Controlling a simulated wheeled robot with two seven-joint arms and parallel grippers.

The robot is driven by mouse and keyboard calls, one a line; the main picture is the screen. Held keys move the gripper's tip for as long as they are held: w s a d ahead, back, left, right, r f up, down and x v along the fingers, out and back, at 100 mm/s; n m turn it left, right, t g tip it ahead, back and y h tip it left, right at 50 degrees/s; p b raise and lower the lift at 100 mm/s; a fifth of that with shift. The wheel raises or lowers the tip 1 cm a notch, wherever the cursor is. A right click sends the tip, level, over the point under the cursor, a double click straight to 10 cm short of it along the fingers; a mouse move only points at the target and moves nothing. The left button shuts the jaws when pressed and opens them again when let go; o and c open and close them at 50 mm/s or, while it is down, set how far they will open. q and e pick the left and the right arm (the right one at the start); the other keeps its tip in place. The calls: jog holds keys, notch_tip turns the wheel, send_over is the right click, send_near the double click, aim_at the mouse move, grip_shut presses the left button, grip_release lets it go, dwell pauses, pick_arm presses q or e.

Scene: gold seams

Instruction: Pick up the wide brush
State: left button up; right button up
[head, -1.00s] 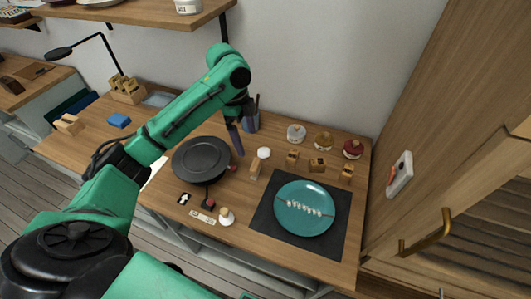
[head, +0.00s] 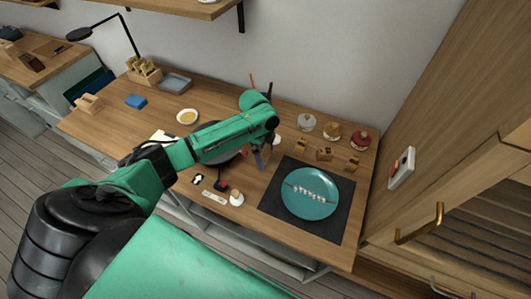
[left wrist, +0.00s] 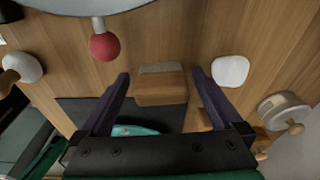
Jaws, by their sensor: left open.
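The wide brush (left wrist: 160,92) appears to be the wooden block with a grey band along its far edge in the left wrist view. It lies on the wooden table between the two dark fingers of my left gripper (left wrist: 161,74). The gripper is open, with one finger to each side of the brush, and is not shut on it. In the head view my left gripper (head: 262,158) points down at the table beside the dark turntable, and the arm and fingers mostly hide the brush. My right gripper is not in view.
A teal plate (head: 309,193) with a row of white pieces lies on a dark mat (head: 270,205). Small wooden blocks (head: 324,154) and lidded jars (head: 332,132) stand behind it. A red ball (left wrist: 105,47) and a white round piece (left wrist: 230,71) lie near the gripper.

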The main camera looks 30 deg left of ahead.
pick_arm(q)
jog(key=c, duration=1.4)
jog(key=shift+o, duration=0.2)
